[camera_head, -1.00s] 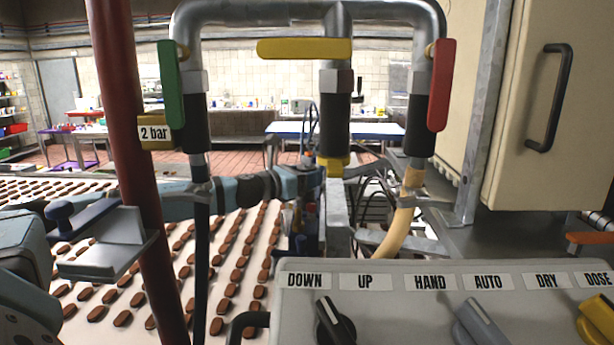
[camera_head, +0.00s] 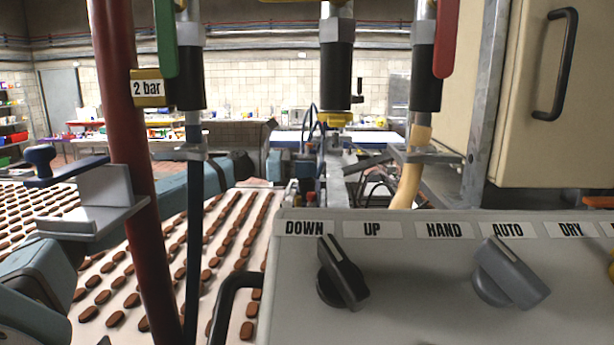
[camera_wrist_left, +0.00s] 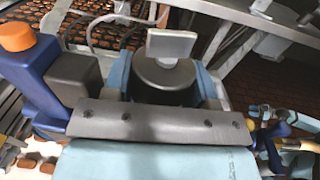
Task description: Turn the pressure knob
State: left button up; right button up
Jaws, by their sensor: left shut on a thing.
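My left gripper (camera_wrist_left: 162,75) has light blue fingers on both sides of a dark round knob (camera_wrist_left: 160,85) in the left wrist view. It is shut on this knob, which I take to be the pressure knob. A grey flat tab (camera_wrist_left: 170,44) stands up at its far side. In the head view my left arm comes in from the left, passes behind the red pipe and ends near the middle (camera_head: 305,165). There the knob is too small and cluttered to make out. My right gripper is not in view.
A grey panel (camera_head: 400,285) with a black switch (camera_head: 340,272) and a grey switch (camera_head: 508,272) fills the front right. A red pipe (camera_head: 128,130) and a dark hose (camera_head: 195,240) stand in front of my arm. The conveyor (camera_head: 225,235) carries several brown pieces.

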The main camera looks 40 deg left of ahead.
pick_arm(q)
jog(key=shift+m+g+h+b, duration=0.45)
jog(key=shift+m+g+h, duration=0.45)
jog(key=shift+g, duration=0.5)
jog(key=o, duration=0.9)
